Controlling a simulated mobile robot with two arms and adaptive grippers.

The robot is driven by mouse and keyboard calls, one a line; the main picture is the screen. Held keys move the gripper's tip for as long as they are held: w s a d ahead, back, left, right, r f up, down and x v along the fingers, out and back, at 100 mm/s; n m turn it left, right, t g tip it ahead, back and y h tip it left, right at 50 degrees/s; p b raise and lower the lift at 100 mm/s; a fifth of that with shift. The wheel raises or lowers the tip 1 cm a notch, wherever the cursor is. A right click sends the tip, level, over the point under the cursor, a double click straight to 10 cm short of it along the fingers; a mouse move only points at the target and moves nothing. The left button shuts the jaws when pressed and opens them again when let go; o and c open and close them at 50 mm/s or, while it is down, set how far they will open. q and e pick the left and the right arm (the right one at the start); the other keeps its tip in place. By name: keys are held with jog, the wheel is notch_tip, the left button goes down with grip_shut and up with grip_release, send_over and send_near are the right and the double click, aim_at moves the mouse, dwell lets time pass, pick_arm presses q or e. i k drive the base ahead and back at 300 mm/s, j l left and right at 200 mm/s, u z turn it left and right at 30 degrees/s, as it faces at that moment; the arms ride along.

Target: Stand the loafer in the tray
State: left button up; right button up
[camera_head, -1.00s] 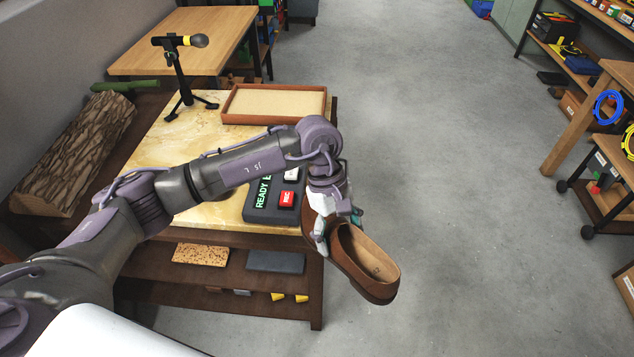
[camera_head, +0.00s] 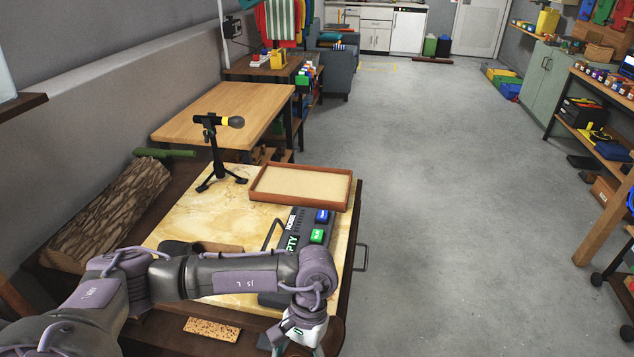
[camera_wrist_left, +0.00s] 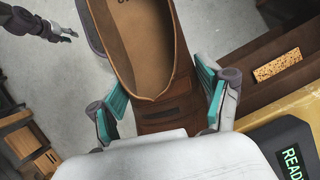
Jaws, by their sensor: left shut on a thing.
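The brown loafer (camera_wrist_left: 145,45) is in my left gripper (camera_wrist_left: 160,92), whose teal finger pads close on its two sides. In the head view, part of the loafer (camera_head: 330,338) shows at the bottom edge beside the left gripper (camera_head: 300,342), in front of the table; the rest is out of frame. The tray (camera_head: 298,201) has a reddish-brown rim and a beige floor. It lies empty on the back right of the table, beyond my left gripper. My right gripper (camera_wrist_left: 62,37) shows small at the wrist view's upper left, above the floor, apart from the loafer.
On the table (camera_head: 205,215), a microphone on a tripod (camera_head: 217,160) stands left of the tray. A dark button panel (camera_head: 300,235) lies in front of it. A log (camera_head: 110,210) lies at the left. A dark item (camera_head: 180,247) is partly behind my arm. Floor right of the table is clear.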

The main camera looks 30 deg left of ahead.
aim_at(304, 181)
jog(key=i+l+z, duration=0.25)
jog(key=i, duration=0.3)
jog(key=i+z, duration=0.25)
jog(key=i, duration=0.35)
jog(key=i+l+u, duration=0.1)
jog(key=i+u, duration=0.3)
jog(key=i+l+u, duration=0.15)
jog(key=i+u, duration=0.15)
jog(key=u, duration=0.15)
